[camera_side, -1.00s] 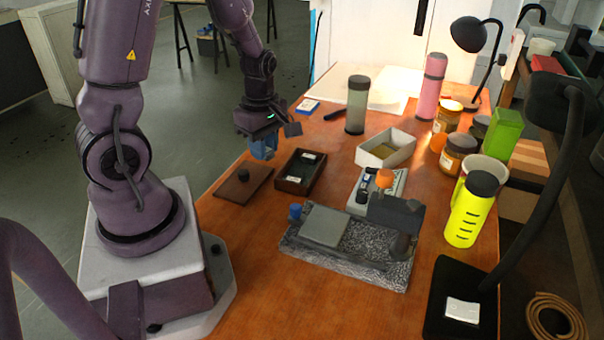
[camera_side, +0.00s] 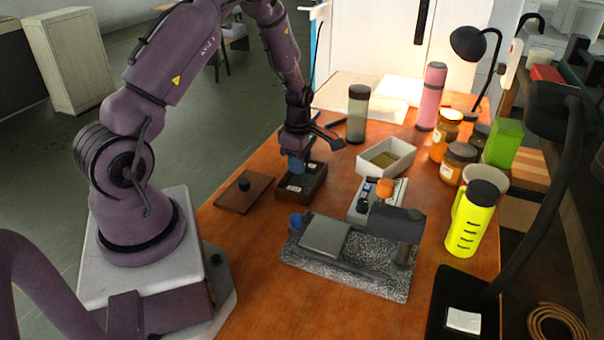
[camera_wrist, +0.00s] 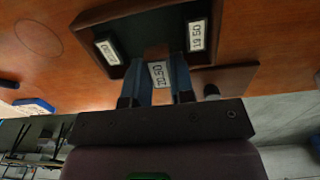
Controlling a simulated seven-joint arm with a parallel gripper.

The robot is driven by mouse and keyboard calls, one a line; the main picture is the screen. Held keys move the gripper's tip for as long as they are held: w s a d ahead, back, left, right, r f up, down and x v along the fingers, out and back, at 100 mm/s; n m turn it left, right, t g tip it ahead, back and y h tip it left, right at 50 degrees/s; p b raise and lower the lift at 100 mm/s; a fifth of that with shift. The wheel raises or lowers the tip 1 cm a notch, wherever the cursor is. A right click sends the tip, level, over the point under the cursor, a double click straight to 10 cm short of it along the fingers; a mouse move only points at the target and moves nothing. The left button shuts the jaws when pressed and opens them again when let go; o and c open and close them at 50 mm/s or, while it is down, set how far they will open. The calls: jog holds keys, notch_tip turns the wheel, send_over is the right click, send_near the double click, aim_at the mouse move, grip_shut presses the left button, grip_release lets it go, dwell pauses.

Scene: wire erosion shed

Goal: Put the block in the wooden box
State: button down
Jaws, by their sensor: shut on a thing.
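The wooden box (camera_side: 313,190) is dark, open and low, and stands on the table in the side view. In the wrist view its rim (camera_wrist: 135,9) surrounds a dark green inside holding two labelled pieces, one marked 19.50 (camera_wrist: 197,36). My gripper (camera_side: 296,166) points down over the box; its blue fingers also show in the wrist view (camera_wrist: 158,90). They are shut on the block (camera_wrist: 157,54), a small brownish piece with a white label, between the two labelled pieces in the picture. In the side view the fingers hide the block. I cannot tell whether it touches the box floor.
A flat brown lid (camera_side: 236,196) with a dark knob lies left of the box. A stone-based gauge stand (camera_side: 345,277) is in front.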

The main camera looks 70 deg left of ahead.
aim_at(302, 182)
jog(key=shift+w+a+f, duration=0.25)
jog(key=shift+w+f, duration=0.2)
jog(key=shift+f, duration=1.7)
jog(key=shift+f, duration=0.1)
jog(key=c, duration=1)
grip_release()
